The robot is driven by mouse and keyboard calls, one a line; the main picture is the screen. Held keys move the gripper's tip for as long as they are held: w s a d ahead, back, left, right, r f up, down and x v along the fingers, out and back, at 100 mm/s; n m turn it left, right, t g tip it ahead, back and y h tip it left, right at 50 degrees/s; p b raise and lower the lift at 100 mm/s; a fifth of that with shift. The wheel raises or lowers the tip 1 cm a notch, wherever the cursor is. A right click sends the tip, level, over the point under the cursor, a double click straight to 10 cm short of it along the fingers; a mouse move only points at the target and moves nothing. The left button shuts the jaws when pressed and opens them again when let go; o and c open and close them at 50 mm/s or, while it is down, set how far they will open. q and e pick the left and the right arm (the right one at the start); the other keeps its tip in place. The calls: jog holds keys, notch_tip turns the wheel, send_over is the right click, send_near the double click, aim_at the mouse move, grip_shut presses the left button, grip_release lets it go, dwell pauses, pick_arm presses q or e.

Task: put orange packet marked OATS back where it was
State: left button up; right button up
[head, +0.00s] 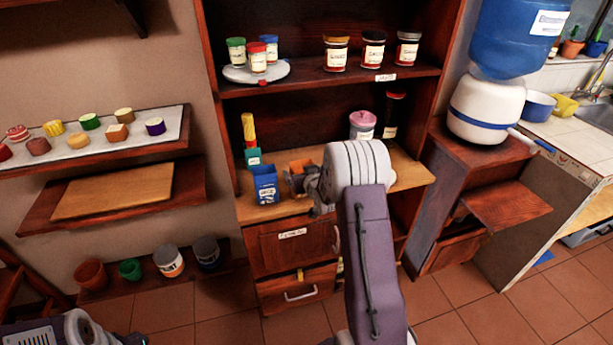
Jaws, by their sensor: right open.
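An orange packet (299,166) stands on the wooden counter of the cabinet (400,172), partly hidden behind my right gripper; I cannot read its marking. My right gripper (294,182) is open right at the packet, with its fingers pointing left. I cannot tell whether the fingers touch the packet or are around it. A blue packet (265,184) with a white label stands just left of the gripper. Part of my left arm shows at the bottom left, and its gripper (134,340) is mostly cut off by the picture edge.
Several jars (335,53) and a white round tray (240,74) are on the shelf above. Drawers (290,240) are below the counter.

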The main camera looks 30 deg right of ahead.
jog(key=v, duration=1.1)
jog(key=s+a+f+n+g+y, duration=0.1)
jog(key=s+a+f+g, duration=0.3)
jog(key=s, duration=0.7)
jog(key=s+a+f+n+g+y, duration=0.1)
jog(key=s+a+f+g, duration=0.4)
jog(key=s+a, duration=0.6)
jog(key=a+g+y, duration=0.1)
jog(key=a+g, duration=0.1)
jog(key=shift+s+a+g, duration=0.2)
jog(key=shift+g, duration=0.2)
